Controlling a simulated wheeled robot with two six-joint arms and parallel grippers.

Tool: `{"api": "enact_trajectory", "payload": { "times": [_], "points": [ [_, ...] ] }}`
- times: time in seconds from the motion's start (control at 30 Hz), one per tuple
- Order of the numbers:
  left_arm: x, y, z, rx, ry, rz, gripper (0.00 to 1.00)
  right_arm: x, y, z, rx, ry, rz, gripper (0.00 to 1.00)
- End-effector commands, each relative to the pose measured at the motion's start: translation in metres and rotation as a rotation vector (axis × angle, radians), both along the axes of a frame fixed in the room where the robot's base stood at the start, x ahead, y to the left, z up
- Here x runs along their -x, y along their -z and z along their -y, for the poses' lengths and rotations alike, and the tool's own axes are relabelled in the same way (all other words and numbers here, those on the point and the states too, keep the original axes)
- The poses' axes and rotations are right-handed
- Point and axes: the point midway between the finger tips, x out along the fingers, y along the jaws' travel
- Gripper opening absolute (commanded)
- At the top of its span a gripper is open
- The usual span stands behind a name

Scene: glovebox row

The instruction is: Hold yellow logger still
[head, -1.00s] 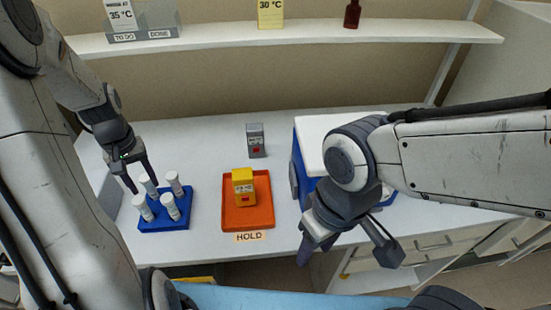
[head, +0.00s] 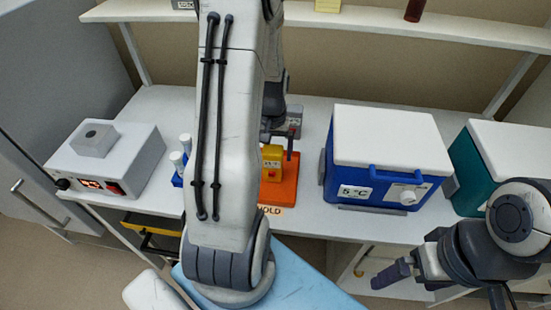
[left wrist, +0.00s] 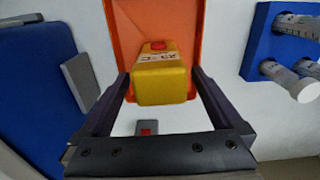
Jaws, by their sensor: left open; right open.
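The yellow logger (head: 272,160) stands on the orange tray (head: 290,185) marked HOLD, partly hidden behind my left arm in the head view. In the left wrist view the yellow logger (left wrist: 160,82), with a red button and a label, is between the two fingers of my open left gripper (left wrist: 160,88). The fingers are on either side of it; I cannot tell whether they touch it. The orange tray (left wrist: 150,20) lies behind it. My right gripper (head: 440,284) is open and empty at the lower right, in front of the bench.
A grey logger (head: 294,118) stands behind the tray. A blue tube rack (left wrist: 262,40) is beside it, mostly hidden in the head view. A blue cooler box (head: 375,185) and a teal box (head: 475,165) stand right; a heater block (head: 110,165) stands left.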

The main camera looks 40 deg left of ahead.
Motion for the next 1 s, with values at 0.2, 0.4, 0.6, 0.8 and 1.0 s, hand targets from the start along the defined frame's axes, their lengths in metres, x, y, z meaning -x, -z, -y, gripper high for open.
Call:
{"api": "enact_trajectory", "payload": {
  "times": [0.2,0.4,0.6,0.8,1.0],
  "points": [
    [0.001,0.032,0.0,0.002,0.0,-0.002,1.0,0.0,-0.005,0.0,0.0,0.0,0.0,1.0],
    [0.0,0.043,0.001,0.0,0.001,0.0,1.0,0.0,-0.006,0.0,0.0,0.0,0.0,1.0],
    [-0.001,0.045,0.001,-0.001,0.002,0.001,1.0,0.0,-0.006,0.0,0.0,0.0,0.0,1.0],
    [-0.001,0.044,0.001,-0.001,0.002,0.001,0.46,0.0,-0.006,0.0,0.0,0.0,0.0,1.0],
    [-0.001,0.044,0.001,-0.001,0.002,0.001,0.09,0.0,-0.006,0.0,0.0,0.0,0.0,1.0]
  ]
}}
